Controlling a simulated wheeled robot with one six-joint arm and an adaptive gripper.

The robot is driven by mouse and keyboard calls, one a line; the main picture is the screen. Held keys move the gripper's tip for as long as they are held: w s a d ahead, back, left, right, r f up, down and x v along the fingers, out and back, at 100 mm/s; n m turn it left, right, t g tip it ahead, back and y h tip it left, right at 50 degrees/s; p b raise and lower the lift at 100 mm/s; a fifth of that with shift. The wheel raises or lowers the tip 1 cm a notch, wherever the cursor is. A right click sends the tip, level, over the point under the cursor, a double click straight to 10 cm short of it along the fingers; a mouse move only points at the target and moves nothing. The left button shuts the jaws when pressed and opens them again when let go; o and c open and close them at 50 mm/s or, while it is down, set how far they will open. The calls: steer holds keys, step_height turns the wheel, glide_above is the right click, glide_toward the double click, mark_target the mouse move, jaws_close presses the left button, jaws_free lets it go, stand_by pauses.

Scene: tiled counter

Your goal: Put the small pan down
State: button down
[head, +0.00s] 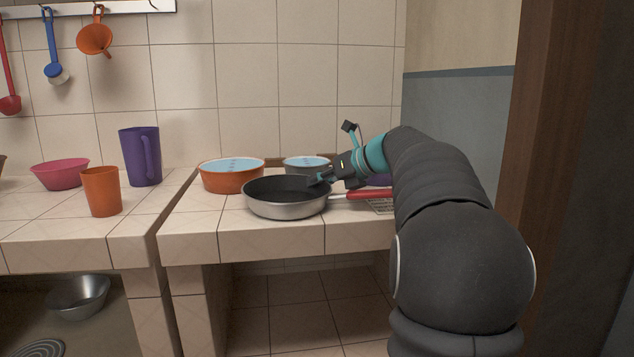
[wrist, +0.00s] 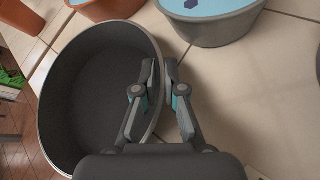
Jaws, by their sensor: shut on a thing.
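The small pan (head: 284,208) is silver outside with a dark inside and a red handle (head: 362,194) pointing right. It appears level at the front of the right tiled counter (head: 270,236); I cannot tell if its base touches the tiles. My gripper (head: 318,180) reaches in from the right and is shut on the pan's right rim. In the wrist view, the pan's dark inside (wrist: 95,95) fills the left, and the rim passes between the two fingers of my gripper (wrist: 159,75). The handle is not seen there.
An orange bowl (head: 232,181) and a grey bowl (head: 306,163), both blue inside, stand close behind the pan. A purple item (head: 378,180) and a metal grid (head: 380,206) are partly hidden by my arm. An orange cup (head: 101,192) and purple jug (head: 141,157) stand left.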

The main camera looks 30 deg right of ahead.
steer(key=c, duration=1.3)
jaws_free()
steer(key=shift+o, duration=0.2)
